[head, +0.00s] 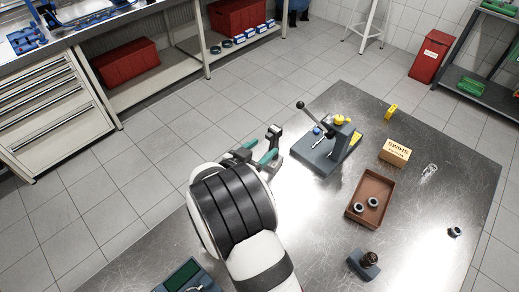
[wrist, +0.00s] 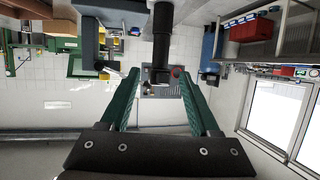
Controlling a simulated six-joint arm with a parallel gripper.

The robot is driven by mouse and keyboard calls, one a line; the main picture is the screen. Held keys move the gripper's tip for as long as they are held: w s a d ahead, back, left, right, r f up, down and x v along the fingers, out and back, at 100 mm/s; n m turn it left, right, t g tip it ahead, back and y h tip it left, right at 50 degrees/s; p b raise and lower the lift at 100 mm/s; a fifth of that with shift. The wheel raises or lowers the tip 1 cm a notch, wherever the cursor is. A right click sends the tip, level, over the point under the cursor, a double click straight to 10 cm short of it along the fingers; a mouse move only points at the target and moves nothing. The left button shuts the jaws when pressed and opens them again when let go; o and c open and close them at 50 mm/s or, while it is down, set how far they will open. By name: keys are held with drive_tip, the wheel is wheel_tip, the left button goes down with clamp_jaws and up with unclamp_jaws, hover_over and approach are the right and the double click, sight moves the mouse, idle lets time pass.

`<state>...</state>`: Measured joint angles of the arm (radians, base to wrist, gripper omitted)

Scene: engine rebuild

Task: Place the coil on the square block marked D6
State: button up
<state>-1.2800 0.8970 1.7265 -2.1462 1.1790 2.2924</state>
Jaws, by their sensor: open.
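My gripper (head: 258,153) is over the left part of the metal table, left of the lever press. In the wrist view its two teal fingers (wrist: 159,78) are spread apart with nothing held between them. A small pale, wiry looped thing (head: 430,171) lies on the table right of the shims box; it may be the coil, but it is too small to be sure. A dark grey block (head: 356,266) with a brown-black cylinder (head: 370,257) on it stands near the front. I cannot read a D6 mark on it or anywhere.
The lever press (head: 322,158) stands just right of my gripper. A shims box (head: 395,153), a yellow piece (head: 391,111) and a loose ring (head: 455,232) are farther right. The table between tray and loose ring is clear.

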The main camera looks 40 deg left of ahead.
drive_tip(key=w+d+r+m+g+h, duration=0.1)
drive_tip(key=d+r+m+g+h, duration=0.15)
drive_tip(key=d, duration=0.85)
drive_tip(key=w+d+r+m+g+h, duration=0.15)
drive_tip(key=d+r+h, duration=0.25)
drive_tip(key=d, duration=0.7)
drive_tip(key=w+d+r+m+g+h, duration=0.1)
drive_tip(key=d+r+m+g+h, duration=0.15)
drive_tip(key=d, duration=0.95)
drive_tip(key=s+d+r+m+g+y, duration=0.1)
drive_tip(key=s+d+m+g+y, duration=0.15)
drive_tip(key=s+d+g, duration=0.8)
drive_tip(key=s+a+t+y, duration=0.1)
drive_tip(key=s+y, duration=0.1)
drive_tip(key=s, duration=0.4)
drive_tip(key=s+a+n+t+y, duration=0.1)
drive_tip(key=s+a+t+y, duration=0.1)
drive_tip(key=s, duration=0.4)
drive_tip(key=shift+s+a+r+y, duration=0.2)
drive_tip(key=shift+s+a+y, duration=0.15)
drive_tip(key=shift+y, duration=0.4)
